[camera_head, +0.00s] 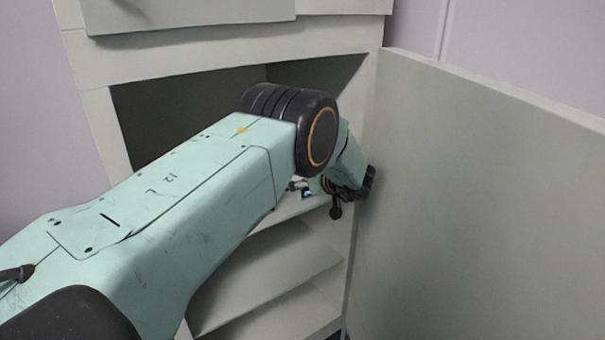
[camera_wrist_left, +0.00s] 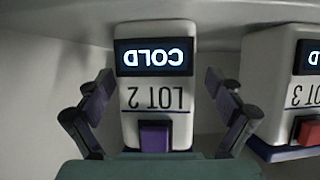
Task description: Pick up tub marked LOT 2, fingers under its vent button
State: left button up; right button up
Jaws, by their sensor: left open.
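The wrist view shows the lettering upside down. In it the tub marked LOT 2 (camera_wrist_left: 182,82) is a white container with a dark display reading COLD and a purple vent button (camera_wrist_left: 155,136). My left gripper (camera_wrist_left: 158,88) is open, with one finger on each side of this tub. Thin gaps show beside the tub; contact cannot be told. The fingertips appear level with the display and label, on the display side of the button. My right gripper is not in view.
The tub marked LOT 3 (camera_wrist_left: 272,70), with a red button (camera_wrist_left: 310,132), stands close to the right in the wrist view. A large grey door panel (camera_head: 480,200) stands right beside my left wrist. The cabinet (camera_head: 345,35) has lower shelves (camera_head: 265,275) below the arm.

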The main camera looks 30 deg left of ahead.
pick_arm(q)
jog(key=shift+w+a+f, duration=0.15)
jog(key=shift+f, duration=0.05)
jog(key=c, duration=0.6)
jog(key=shift+r, duration=0.15)
jog(key=c, duration=0.6)
jog(key=shift+c, duration=1.7)
